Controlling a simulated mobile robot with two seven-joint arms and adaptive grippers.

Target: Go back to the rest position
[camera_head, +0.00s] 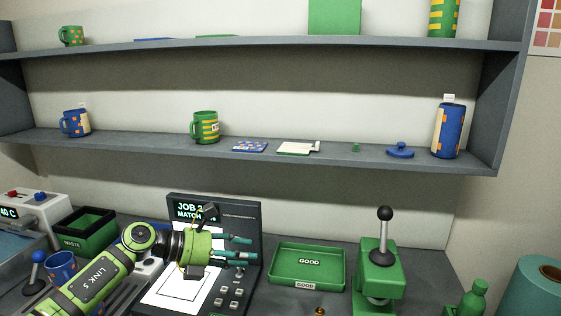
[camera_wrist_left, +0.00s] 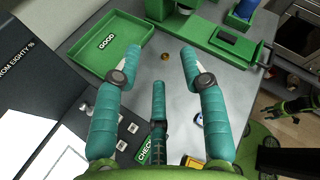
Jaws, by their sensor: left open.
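My left gripper (camera_head: 250,248) is open and empty in the head view. It is over the job board (camera_head: 252,213), with its teal fingers pointing right toward the green GOOD tray (camera_head: 307,284). In the left wrist view, the fingers of this gripper (camera_wrist_left: 153,62) are spread with nothing between them, and the bare grey bench top lies beyond. The GOOD tray also shows in the left wrist view (camera_wrist_left: 120,48), at upper left. A small green and black shape at the right of that view may be my right gripper (camera_wrist_left: 290,108); its jaws are not clear.
The green press (camera_head: 379,268) with a black-knobbed lever stands right of the tray. A small brass piece (camera_head: 320,310) lies near the tray. A blue mug (camera_head: 61,266) and green WASTE bin (camera_head: 87,231) are at left. Shelves (camera_head: 330,156) with mugs hang above the bench.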

